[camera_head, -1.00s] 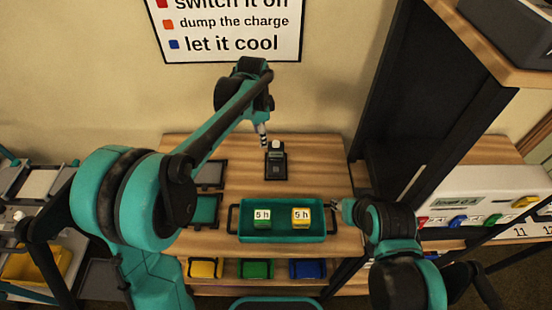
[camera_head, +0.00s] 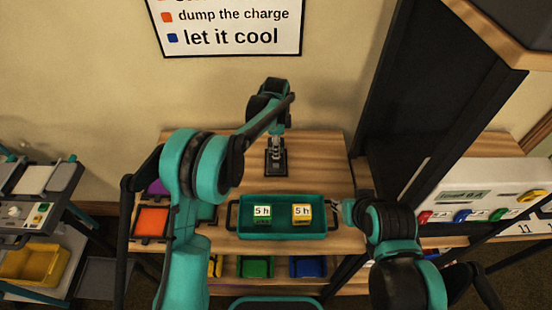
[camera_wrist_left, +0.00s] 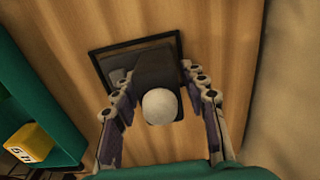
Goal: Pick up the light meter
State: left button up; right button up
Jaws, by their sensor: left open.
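The light meter, a dark block with a white dome, shows in the left wrist view (camera_wrist_left: 151,68). It lies on a dark-rimmed rectangular holder (camera_wrist_left: 92,50) on the wooden table. In the head view my left gripper (camera_head: 276,152) hangs above the meter and hides most of it. In the left wrist view my left gripper (camera_wrist_left: 164,118) is open, with one finger on each side of the white dome. I cannot tell whether the fingers touch it. My right gripper (camera_head: 346,206) is beside the right handle of the green tray; its jaws are too small to read.
The green tray (camera_head: 285,234) holds a green block (camera_head: 262,214) and a yellow block (camera_head: 302,213), both marked "5 h". An orange square (camera_head: 152,222) lies at the table's left. A dark upright panel (camera_head: 415,90) stands at the right. The wood right of the meter is clear.

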pick_arm(q)
jog(key=shift+f, duration=0.45)
jog(key=shift+r, duration=0.1)
grip_shut()
